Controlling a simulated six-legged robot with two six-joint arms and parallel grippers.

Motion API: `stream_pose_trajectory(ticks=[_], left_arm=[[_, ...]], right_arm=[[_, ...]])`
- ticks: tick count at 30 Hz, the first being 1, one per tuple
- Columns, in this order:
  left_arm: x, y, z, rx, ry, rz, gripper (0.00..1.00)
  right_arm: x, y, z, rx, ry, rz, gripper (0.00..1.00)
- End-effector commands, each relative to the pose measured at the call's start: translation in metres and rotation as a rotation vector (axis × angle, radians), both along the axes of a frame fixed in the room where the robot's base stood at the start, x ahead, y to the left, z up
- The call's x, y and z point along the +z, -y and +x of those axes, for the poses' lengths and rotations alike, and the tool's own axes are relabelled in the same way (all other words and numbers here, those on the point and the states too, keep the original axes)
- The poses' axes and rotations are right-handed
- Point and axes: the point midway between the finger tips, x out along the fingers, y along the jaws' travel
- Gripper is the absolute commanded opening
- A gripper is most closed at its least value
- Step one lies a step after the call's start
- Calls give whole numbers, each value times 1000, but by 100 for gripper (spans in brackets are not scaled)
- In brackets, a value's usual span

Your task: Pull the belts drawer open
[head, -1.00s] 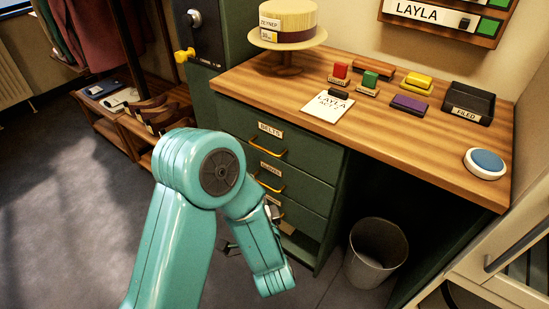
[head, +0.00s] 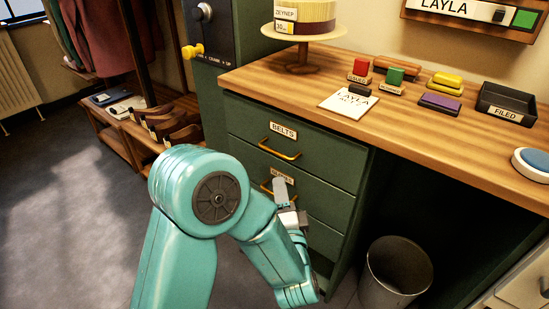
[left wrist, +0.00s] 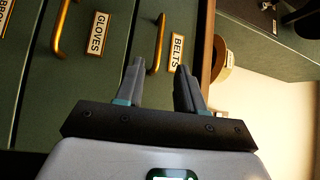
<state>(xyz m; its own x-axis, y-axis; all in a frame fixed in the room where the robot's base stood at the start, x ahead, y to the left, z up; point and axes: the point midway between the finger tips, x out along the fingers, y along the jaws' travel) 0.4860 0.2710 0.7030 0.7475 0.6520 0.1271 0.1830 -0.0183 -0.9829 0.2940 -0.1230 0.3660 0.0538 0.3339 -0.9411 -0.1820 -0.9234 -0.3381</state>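The belts drawer (head: 325,160) is the top drawer of the green cabinet, with a "BELTS" label and a brass handle (head: 279,150). It looks closed. In the left wrist view the belts handle (left wrist: 156,44) is beyond the fingertips, near the left finger, beside the "BELTS" label (left wrist: 177,54). My left gripper (left wrist: 160,75) is open and empty, its two fingers apart and pointing at the cabinet front. In the head view the left gripper (head: 282,190) is low in front of the cabinet, partly hidden by my arm. The right gripper is not in view.
The gloves drawer (head: 320,195) is below, its handle (left wrist: 61,30) to the left in the wrist view. A waste bin (head: 395,275) stands right of the cabinet. The wooden tabletop (head: 300,88) overhangs above. Shoe racks (head: 120,140) stand at the left; floor between is clear.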

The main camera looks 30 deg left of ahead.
Motion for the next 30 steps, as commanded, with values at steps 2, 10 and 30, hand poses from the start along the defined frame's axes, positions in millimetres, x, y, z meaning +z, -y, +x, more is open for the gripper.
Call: stream_pose_trajectory(ticks=[2,10,30], left_arm=[[2,-16,15,7,5,0,38],[9,-57,64,3,3,2,38],[15,-80,92,-2,-1,2,15]], right_arm=[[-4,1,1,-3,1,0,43],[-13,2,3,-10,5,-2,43],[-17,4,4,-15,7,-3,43]])
